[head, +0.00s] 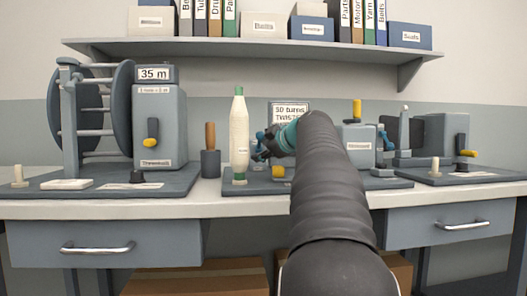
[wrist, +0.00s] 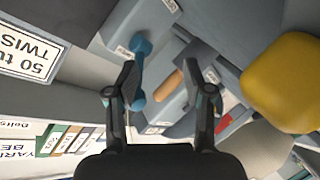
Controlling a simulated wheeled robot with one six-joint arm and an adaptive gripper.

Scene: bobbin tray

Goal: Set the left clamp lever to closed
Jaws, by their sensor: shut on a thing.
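The left clamp lever, blue with rounded ends, shows in the wrist view (wrist: 139,72) against the inner side of one finger. In the head view my gripper (head: 263,148) is at the left part of the middle machine, just right of the white bobbin (head: 239,130), and my arm hides much of that area. In the wrist view my gripper (wrist: 162,80) has its fingers some way apart, shut on the lever. The exact contact and the lever's angle are hard to make out. A tan wooden handle (wrist: 168,87) shows beyond the fingers.
A large yellow part (wrist: 283,82) is close on the right of the wrist view. The sign (head: 289,110) stands behind my gripper. A reel machine (head: 155,115) stands left and another machine (head: 446,135) right. A shelf (head: 240,46) runs above.

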